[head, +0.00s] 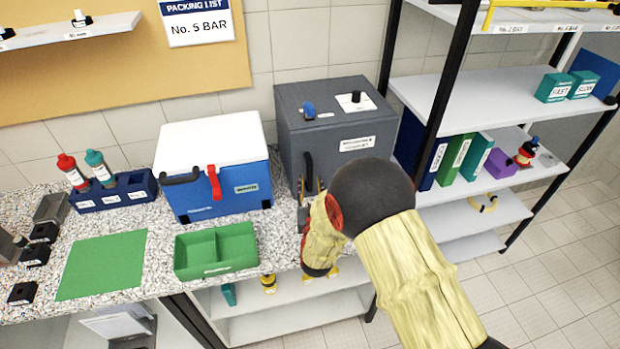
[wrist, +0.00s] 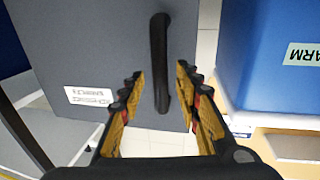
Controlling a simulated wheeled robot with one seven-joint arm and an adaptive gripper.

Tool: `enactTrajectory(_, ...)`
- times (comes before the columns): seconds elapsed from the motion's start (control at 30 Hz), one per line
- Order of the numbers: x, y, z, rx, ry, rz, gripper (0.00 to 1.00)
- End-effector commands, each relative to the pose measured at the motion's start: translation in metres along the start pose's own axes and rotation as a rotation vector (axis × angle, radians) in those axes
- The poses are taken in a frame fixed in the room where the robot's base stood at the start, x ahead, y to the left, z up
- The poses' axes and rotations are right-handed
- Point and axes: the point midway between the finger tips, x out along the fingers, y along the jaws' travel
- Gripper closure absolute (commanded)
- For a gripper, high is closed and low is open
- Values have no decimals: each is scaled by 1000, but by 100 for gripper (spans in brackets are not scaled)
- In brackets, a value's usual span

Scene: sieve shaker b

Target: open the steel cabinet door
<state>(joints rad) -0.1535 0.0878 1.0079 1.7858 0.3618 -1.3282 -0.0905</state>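The steel cabinet (head: 345,135) is a dark grey box at the right end of the speckled counter. Its front door (wrist: 85,45) looks shut and has a label. A black upright bar handle (head: 308,165) is on the left side of the front. The handle also shows in the wrist view (wrist: 159,55). My gripper (head: 309,188) is open and close to the front of the cabinet. In the wrist view its fingers (wrist: 160,78) lie either side of the handle, with gaps on both sides. I cannot tell whether the tips reach past the bar.
A blue cool box (head: 215,180) with a white lid and a red latch stands left of the cabinet. A green divided tray (head: 215,250) sits in front of it. A shelf rack (head: 490,100) with binders stands to the right. Open tiled floor (head: 560,270) lies at the lower right.

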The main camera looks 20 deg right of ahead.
Motion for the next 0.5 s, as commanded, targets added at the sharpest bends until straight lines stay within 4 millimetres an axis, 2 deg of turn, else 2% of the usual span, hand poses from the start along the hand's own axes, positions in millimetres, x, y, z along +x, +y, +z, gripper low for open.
enactTrajectory(0.2, 26, 0, 1, -1, 0, -1, 67)
enactTrajectory(0.5, 32, 0, 0, -1, -2, -1, 67)
